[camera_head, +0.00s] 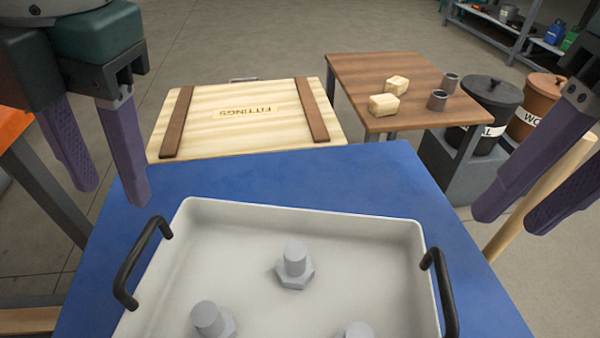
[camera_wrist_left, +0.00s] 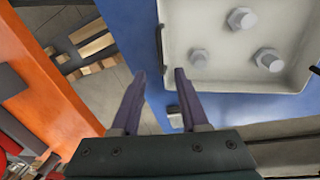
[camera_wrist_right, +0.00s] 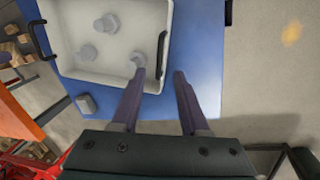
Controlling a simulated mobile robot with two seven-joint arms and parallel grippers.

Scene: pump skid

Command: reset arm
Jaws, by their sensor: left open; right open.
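My left gripper (camera_head: 98,150) is at the upper left of the head view, open and empty, above the left edge of the blue table. It also shows in the left wrist view (camera_wrist_left: 160,80), with its fingers apart. My right gripper (camera_head: 535,205) is at the right edge of the head view, open and empty, beyond the table's right side. In the right wrist view (camera_wrist_right: 160,78) its fingers are apart with nothing between them. Neither gripper touches the white tray (camera_head: 310,213) in the head view.
The tray has two black handles (camera_head: 140,262) and holds three grey bolts (camera_head: 295,262) on the blue table (camera_head: 370,175). Behind stand a wooden FITTINGS crate (camera_head: 243,125), a brown table (camera_head: 400,70) with blocks and cups, and two bins (camera_head: 490,105). An orange surface (camera_wrist_left: 40,95) is at left.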

